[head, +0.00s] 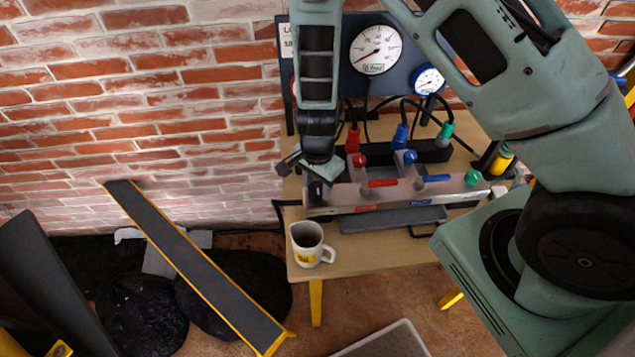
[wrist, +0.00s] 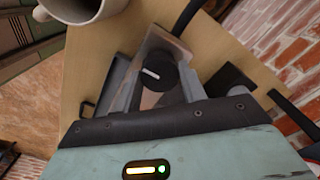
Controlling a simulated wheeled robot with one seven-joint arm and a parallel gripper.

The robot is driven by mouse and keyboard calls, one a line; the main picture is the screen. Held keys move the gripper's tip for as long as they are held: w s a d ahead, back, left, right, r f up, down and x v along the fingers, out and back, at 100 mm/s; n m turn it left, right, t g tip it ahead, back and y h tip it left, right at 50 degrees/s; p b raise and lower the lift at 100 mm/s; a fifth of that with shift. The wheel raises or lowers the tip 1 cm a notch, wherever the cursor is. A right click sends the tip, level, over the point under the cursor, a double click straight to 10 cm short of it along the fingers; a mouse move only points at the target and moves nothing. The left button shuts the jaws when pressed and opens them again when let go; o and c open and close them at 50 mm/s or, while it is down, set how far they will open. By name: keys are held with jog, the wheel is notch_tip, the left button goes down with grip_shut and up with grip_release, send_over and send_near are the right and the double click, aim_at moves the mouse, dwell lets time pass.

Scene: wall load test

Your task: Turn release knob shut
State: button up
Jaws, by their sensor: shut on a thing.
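The release knob (wrist: 157,74) is black and round with a white line on top, on the left end of the metal manifold block in the head view (head: 345,207). In the wrist view the white line lies close to crosswise, slightly tilted. My gripper (head: 318,187) points down over that end of the block and hides the knob in the head view. In the wrist view my gripper (wrist: 158,86) has one finger on each side of the knob and is shut on it.
A white mug (head: 307,245) stands on the wooden table (head: 355,262) near its front left corner. Red (head: 382,183) and blue (head: 432,178) levers and coloured hose fittings sit right of my gripper. A dark ramp-like board (head: 195,265) leans at left.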

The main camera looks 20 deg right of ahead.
aim_at(317, 188)
jog(key=shift+w, duration=0.1)
jog(key=o, duration=1)
jog(key=shift+r, duration=0.1)
notch_tip(317, 188, up, 17)
jog(key=shift+r+p, duration=0.15)
jog(key=shift+p, duration=0.45)
jog(key=s+a+r+n+b, duration=0.1)
jog(key=s+a+r+n, duration=0.1)
jog(key=s+n, duration=0.4)
jog(key=s+a+r+n+b, duration=0.1)
jog(key=s+a+r+n, duration=0.1)
jog(key=s+n, duration=0.5)
jog(key=s+a+r+n+b, duration=0.1)
jog(key=s+a+r+n, duration=0.1)
jog(key=s+n, duration=0.5)
jog(key=shift+s+r+n+y, duration=0.2)
jog(key=shift+r+n+y, duration=0.1)
jog(key=shift+r, duration=0.3)
